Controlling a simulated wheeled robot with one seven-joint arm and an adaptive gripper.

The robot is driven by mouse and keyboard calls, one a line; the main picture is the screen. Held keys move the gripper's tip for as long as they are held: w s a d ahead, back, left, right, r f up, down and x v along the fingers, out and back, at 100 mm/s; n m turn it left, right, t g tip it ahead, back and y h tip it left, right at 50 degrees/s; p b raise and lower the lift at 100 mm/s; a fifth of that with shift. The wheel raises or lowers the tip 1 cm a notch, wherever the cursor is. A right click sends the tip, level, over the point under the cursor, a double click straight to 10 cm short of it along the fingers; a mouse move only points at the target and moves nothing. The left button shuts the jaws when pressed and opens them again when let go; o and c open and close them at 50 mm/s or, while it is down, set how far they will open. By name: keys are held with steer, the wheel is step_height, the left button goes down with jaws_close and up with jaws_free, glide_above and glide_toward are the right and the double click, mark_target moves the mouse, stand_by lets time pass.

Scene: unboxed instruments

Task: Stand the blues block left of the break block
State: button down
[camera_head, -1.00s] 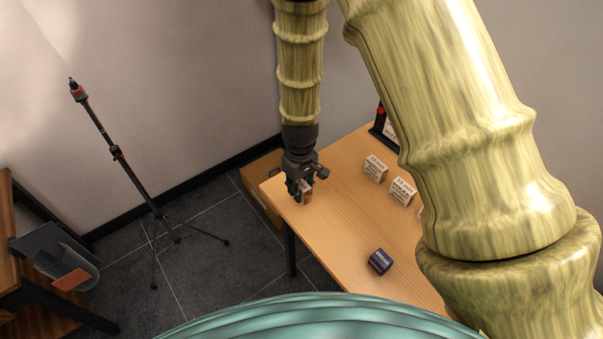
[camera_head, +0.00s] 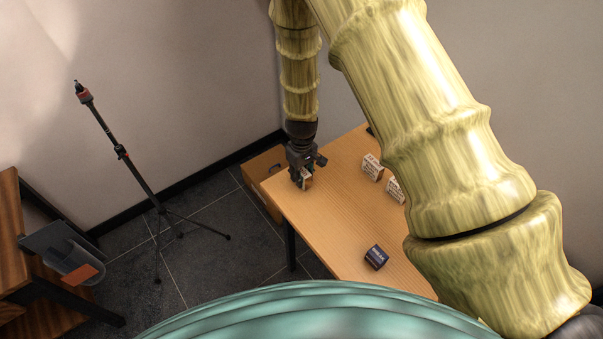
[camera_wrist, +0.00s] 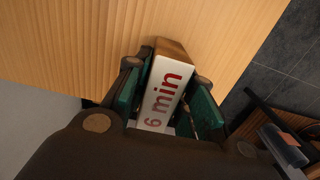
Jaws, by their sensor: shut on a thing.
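My gripper (camera_head: 301,182) is at the far left corner of the table, pointing down. It is shut on a small wooden block (camera_head: 308,183) with a white face. In the wrist view this block (camera_wrist: 162,100) reads "6 min" in red and sits between the green finger pads; its other lettering is hidden, so I cannot tell its name. Whether it touches the table is unclear. A dark blue block (camera_head: 376,257) with pale lettering, which may read "BREAK", lies near the front of the table, apart from my gripper.
Two white-faced blocks, one farther back (camera_head: 372,167) and one nearer (camera_head: 396,189), stand right of my gripper. The wooden table (camera_head: 335,220) is bare between them and the dark block. A cardboard box (camera_head: 262,165) sits beyond the left edge; a tripod stand (camera_head: 142,176) is farther left.

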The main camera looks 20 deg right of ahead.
mark_target(302, 170)
steer(key=shift+f, duration=0.3)
steer(key=c, duration=1.2)
jaws_free()
steer(key=shift+r, duration=0.3)
steer(key=shift+r+b, duration=1.85)
steer(key=shift+r, duration=4.05)
